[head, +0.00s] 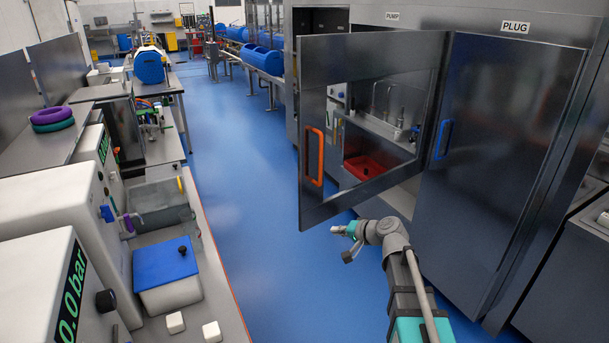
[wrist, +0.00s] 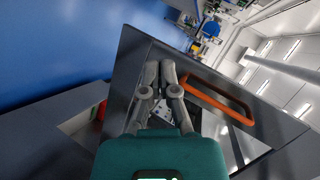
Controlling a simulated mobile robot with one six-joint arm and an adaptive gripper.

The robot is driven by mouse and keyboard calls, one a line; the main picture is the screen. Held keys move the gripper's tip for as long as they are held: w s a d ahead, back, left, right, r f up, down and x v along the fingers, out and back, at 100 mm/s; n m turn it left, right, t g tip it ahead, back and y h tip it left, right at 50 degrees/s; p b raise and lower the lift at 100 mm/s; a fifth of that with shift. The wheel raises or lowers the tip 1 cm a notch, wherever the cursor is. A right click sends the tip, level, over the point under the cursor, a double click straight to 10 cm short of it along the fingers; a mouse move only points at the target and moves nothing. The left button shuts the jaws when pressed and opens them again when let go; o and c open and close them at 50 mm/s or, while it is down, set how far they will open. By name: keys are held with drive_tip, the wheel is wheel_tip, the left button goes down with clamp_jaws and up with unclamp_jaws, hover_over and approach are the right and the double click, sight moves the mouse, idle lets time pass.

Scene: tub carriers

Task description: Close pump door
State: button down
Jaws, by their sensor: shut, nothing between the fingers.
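The pump door (head: 387,52) stands open in the head view, swung out from the cabinet under the PUMP label (head: 392,16). It has a metal frame, a see-through window and an orange handle (head: 314,155) near its free edge. My gripper (head: 338,230) is shut and empty, near the lower edge of the door. In the wrist view my gripper (wrist: 160,68) lies in front of the door frame, beside the orange handle (wrist: 217,98) and not around it. I cannot tell whether the fingers touch the door.
A red tray (head: 372,166) sits inside the pump cabinet. The PLUG door (head: 500,150) with a blue handle (head: 441,139) is to the right. A bench with a blue-lidded box (head: 165,262) runs along the left. The blue floor (head: 240,140) between is clear.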

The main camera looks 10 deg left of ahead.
sight(303, 170)
drive_tip(key=w+a+r+m+t+y, duration=0.2)
drive_tip(key=w+r+m+t, duration=0.4)
drive_tip(key=w, duration=0.4)
drive_tip(key=shift+r, duration=0.9)
drive_tip(key=x, duration=1.4)
